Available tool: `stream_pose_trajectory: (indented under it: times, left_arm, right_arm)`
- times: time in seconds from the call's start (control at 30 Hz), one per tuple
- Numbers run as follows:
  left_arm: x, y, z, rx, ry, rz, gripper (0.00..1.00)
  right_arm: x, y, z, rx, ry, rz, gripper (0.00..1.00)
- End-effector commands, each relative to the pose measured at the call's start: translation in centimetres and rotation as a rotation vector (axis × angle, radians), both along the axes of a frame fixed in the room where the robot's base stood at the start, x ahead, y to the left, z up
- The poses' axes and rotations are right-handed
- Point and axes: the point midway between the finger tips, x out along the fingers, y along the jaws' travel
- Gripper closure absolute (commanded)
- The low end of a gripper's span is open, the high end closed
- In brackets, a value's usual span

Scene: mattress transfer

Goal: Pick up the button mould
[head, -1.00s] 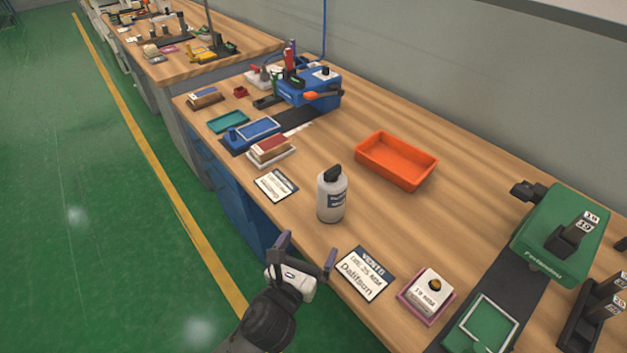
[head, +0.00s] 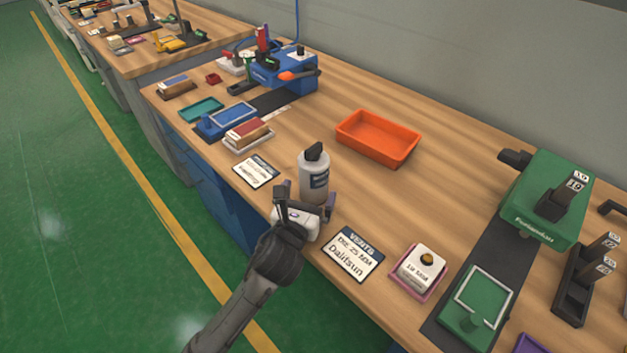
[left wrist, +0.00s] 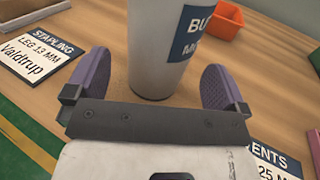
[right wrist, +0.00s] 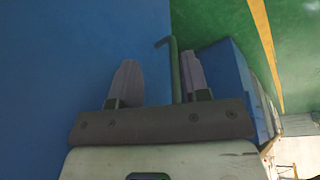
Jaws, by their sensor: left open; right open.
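A grey-white bottle (head: 314,180) with a black cap and a dark blue label stands upright on the bench. It also shows in the left wrist view (left wrist: 160,45), where its cut-off label starts with "BU" and "M", which fits the button mould. My left gripper (head: 305,202) is open at the bench's front edge, with its fingers on either side of the bottle's near, lower part. In the left wrist view the bottle stands between the spread purple fingers, with gaps visible beside it. My right gripper (right wrist: 158,80) is open and empty, facing a blue surface.
An orange tray (head: 378,138) lies behind the bottle. A "VENTS" card (head: 353,254) and a pink tray (head: 418,285) with a white block lie to the right. Another card (head: 256,171) lies to the left. A green press (head: 545,200) stands farther right.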

Motion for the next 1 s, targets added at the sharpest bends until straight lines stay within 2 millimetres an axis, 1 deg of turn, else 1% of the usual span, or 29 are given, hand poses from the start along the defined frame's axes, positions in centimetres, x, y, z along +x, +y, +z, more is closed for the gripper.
stream_pose_trajectory:
  times: [0.03, 0.23, 0.4, 0.6, 0.67, 1.0]
  left_arm:
    - [0.8, -0.3, -0.3, 0.000, -0.001, 0.001, 0.00]
    - [3.0, -1.1, -0.2, 0.000, -0.001, 0.001, 0.00]
    - [3.7, -1.3, -0.1, 0.001, 0.000, 0.001, 0.00]
    - [3.7, -1.2, 0.0, 0.001, 0.000, 0.000, 0.00]
    - [3.7, -1.2, 0.0, 0.001, 0.000, 0.001, 0.05]
    - [3.6, -1.2, 0.0, 0.001, 0.000, 0.001, 0.37]
  right_arm:
    - [0.0, 0.1, -0.7, 0.002, 0.000, -0.001, 0.57]
    - [0.1, 0.2, -1.6, 0.007, -0.001, -0.004, 0.57]
    - [0.1, 0.2, -1.8, 0.007, -0.003, -0.005, 0.57]
    - [0.1, 0.2, -1.7, 0.007, -0.002, -0.004, 0.57]
    - [0.1, 0.2, -1.7, 0.007, -0.002, -0.004, 0.57]
    - [0.1, -0.1, -1.8, -0.002, -0.002, 0.002, 0.57]
